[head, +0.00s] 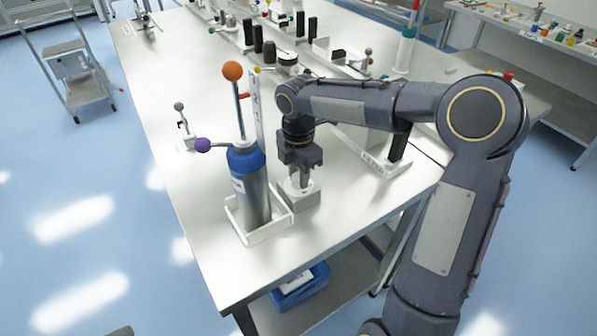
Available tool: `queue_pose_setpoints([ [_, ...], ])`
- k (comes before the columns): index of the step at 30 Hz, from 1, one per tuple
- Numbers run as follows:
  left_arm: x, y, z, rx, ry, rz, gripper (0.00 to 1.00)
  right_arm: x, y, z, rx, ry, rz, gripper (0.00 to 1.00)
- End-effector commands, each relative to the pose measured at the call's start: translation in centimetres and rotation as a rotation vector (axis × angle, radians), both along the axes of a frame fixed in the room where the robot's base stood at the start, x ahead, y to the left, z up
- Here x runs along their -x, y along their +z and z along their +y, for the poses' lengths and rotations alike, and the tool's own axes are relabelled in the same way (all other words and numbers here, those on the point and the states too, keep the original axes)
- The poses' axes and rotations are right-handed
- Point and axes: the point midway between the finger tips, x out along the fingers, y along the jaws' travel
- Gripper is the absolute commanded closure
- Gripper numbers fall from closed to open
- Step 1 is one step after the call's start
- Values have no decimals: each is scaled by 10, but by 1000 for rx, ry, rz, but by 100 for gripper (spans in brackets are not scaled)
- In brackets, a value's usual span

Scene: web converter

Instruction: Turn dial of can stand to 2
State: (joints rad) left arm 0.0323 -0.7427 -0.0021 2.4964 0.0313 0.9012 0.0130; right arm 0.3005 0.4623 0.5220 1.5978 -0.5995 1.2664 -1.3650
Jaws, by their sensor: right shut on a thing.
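A grey can with a blue top (254,195) stands upright in a white can stand (263,236) near the table's front corner. A grey box with a white top (303,198) sits at the stand's right side, and a pale dial (299,182) is on it. My right gripper (300,172) points down over this box and is shut on the dial. The fingers hide much of the dial, and its numbers are too small to read. My left gripper is not in view.
An orange ball on a rod (232,71) and a purple ball lever (203,145) rise close to the can. A small lever post (184,127) stands to the left. Black posts and other fixtures fill the table's back. The front left tabletop is clear.

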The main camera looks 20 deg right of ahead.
Motion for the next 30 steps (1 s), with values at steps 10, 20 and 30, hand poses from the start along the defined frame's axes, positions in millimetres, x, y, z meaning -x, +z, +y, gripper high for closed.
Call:
queue_pose_setpoints([
  [10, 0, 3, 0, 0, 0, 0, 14, 0, 1, 1, 0, -304, -1, 92],
  [20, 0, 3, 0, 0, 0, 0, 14, 0, 0, 1, 0, -605, -2, 92],
  [30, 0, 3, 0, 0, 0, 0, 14, -1, 1, 1, -1, -822, -2, 92],
])
